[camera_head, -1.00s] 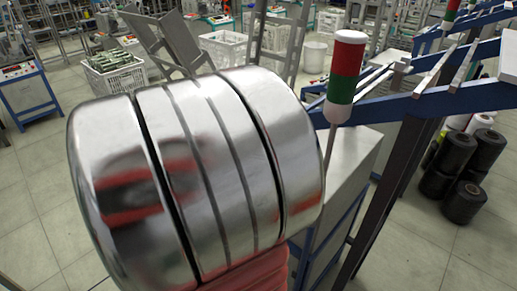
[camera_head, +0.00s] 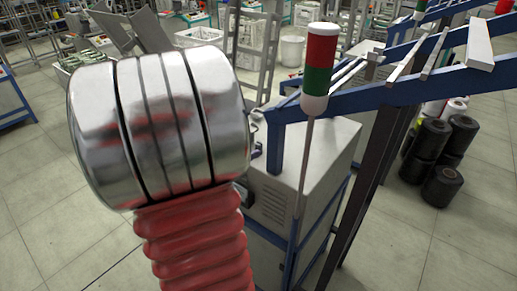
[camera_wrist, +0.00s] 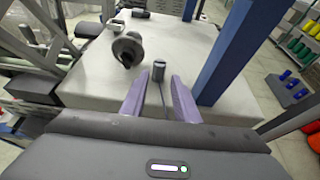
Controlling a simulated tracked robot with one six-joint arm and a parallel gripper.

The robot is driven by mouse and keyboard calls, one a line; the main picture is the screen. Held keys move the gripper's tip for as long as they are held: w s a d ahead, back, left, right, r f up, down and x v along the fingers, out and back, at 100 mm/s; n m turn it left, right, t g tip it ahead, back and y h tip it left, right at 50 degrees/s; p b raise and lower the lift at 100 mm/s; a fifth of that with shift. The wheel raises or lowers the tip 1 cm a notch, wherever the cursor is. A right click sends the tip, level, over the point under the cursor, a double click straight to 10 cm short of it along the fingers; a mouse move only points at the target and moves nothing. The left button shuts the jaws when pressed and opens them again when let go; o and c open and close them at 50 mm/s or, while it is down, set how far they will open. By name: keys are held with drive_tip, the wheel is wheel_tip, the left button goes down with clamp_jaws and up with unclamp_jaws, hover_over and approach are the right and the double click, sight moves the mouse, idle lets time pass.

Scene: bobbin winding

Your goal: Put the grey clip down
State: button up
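My gripper does not show in the head view, where my shiny arm link and red bellows cover the left and middle.
A dark grey rounded part (camera_wrist: 128,48) sits on the top left of the fingers. A blue post (camera_wrist: 228,50) rises close on the right. The head view shows a red-green signal lamp (camera_head: 319,60), a pale cabinet (camera_head: 300,185) and dark spools (camera_head: 440,185) on the floor.

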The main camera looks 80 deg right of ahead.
sight(257, 148)
drive_tip(key=shift+x, duration=2.65)
drive_tip(key=shift+w+r, duration=0.15)
drive_tip(key=shift+c, duration=0.7)
clamp_jaws()
